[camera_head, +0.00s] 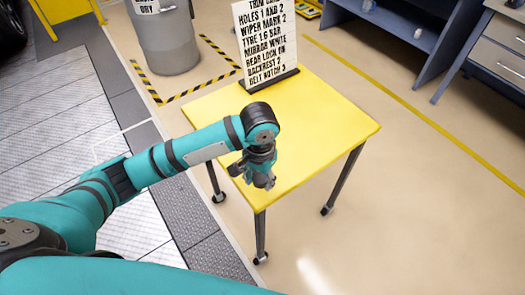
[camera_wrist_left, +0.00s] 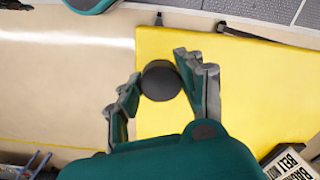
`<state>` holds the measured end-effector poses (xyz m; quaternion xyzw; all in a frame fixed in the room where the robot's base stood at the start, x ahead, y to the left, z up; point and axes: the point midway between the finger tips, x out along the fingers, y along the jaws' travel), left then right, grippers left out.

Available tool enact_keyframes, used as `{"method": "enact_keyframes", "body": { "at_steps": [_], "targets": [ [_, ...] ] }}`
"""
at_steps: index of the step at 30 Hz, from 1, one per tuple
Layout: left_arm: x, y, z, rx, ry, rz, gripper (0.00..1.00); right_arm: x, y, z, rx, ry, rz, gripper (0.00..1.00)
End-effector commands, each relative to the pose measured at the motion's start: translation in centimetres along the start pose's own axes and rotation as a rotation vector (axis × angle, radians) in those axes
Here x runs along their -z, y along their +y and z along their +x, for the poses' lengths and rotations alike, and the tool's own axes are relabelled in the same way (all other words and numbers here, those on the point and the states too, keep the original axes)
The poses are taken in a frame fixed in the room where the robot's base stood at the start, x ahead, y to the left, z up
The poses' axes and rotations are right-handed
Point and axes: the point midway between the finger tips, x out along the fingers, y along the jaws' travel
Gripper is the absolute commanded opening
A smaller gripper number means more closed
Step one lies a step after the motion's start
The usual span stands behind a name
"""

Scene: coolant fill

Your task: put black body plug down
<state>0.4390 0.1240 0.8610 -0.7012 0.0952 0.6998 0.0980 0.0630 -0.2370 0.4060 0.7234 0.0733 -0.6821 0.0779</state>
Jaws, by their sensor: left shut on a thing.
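The black body plug (camera_wrist_left: 160,81) is a dark round disc between the fingers of my left gripper (camera_wrist_left: 153,85) in the left wrist view. The gripper is shut on it. In the head view my left gripper (camera_head: 258,177) points down over the near left part of the yellow table (camera_head: 318,130). The plug cannot be made out there. The gap between plug and table is hard to tell.
A sign with printed text (camera_head: 265,40) stands in a dark base at the table's back. The rest of the tabletop is clear. A grey bin (camera_head: 165,38) stands behind on the left, and a blue-grey workbench (camera_head: 455,45) at the back right.

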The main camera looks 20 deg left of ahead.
Motion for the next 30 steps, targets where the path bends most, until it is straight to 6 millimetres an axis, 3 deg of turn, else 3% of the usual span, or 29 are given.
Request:
{"method": "enact_keyframes", "body": {
  "at_steps": [3, 6, 12, 15, 21, 30],
  "targets": [
    [2.9, -1.9, 0.1, 0.002, 0.002, -0.005, 0.17, -0.4, -0.3, -0.3, 0.004, -0.005, 0.001, 0.61],
    [4.6, -3.0, 0.4, 0.001, 0.001, -0.004, 0.17, 0.5, -0.2, -0.4, 0.003, 0.01, 0.001, 0.61],
    [6.3, -4.1, 0.7, -0.001, 0.0, -0.001, 0.17, 3.6, 0.2, -0.6, -0.003, 0.059, 0.001, 0.61],
    [7.2, -4.7, 0.7, 0.0, 0.002, -0.002, 0.17, 3.9, 0.3, -0.6, -0.003, 0.063, 0.0, 0.61],
    [7.0, -4.6, 3.7, 0.001, -0.001, 0.0, 0.17, 2.8, 0.2, -1.1, -0.002, 0.044, 0.0, 0.61],
    [7.0, -4.6, 4.3, 0.0, 0.002, 0.001, 0.17, 1.4, 0.2, -1.1, -0.003, 0.023, -0.001, 0.61]
  ]
}}
